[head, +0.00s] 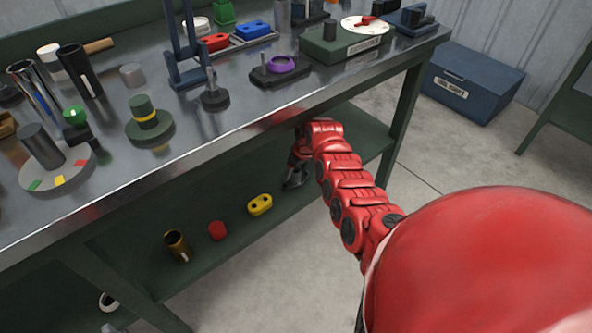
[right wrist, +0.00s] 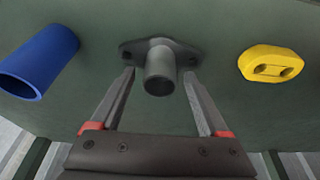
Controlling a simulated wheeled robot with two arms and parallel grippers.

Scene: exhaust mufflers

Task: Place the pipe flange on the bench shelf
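The grey pipe flange (right wrist: 160,70), a flat two-eared plate with a short round tube, sits against the dark green shelf surface in the right wrist view. My right gripper (right wrist: 158,76) is open, with one finger on each side of the tube and gaps between. The fingertips are close to the plate's ears; I cannot tell if they touch them. In the head view my right gripper (head: 296,176) is low under the bench top, over the bench shelf (head: 205,262). The flange cannot be made out there. My left gripper is not in view.
A yellow two-hole block (head: 260,204), a red piece (head: 217,230) and a brass cup (head: 176,245) stand on the shelf. A blue tube (right wrist: 40,62) lies beside the flange. The bench top (head: 215,140) overhangs my arm and carries many parts.

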